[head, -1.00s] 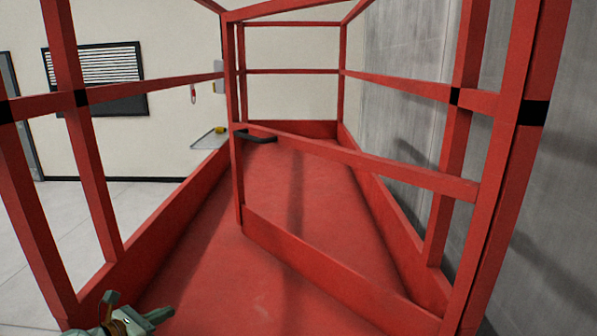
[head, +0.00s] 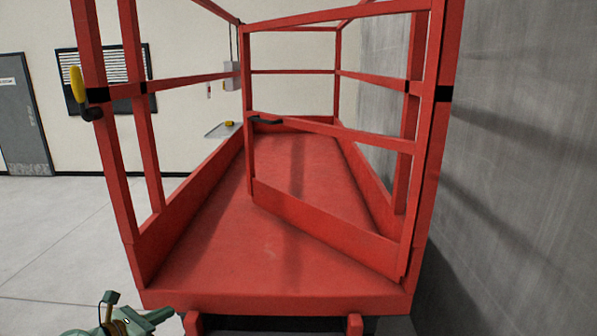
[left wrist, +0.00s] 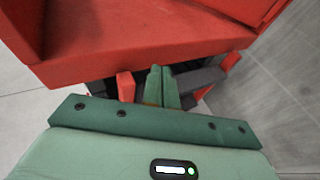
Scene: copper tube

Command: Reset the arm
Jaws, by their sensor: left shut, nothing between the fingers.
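My left gripper (head: 158,318) shows at the bottom left of the head view, green and low in front of the platform's left front corner. In the left wrist view its two green fingers (left wrist: 162,85) are pressed together with nothing between them, in front of the red platform edge. My right gripper is in neither view. The red lift platform (head: 270,225) stands ahead, with tall red rails. Its red gate (head: 330,128) is swung inward, with a black handle (head: 265,121) near its far end.
A grey wall (head: 520,190) runs close along the platform's right side. Open pale floor (head: 60,225) lies to the left. A yellow and black fitting (head: 78,85) sits on the left front post. A grey door (head: 25,120) stands at the back left.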

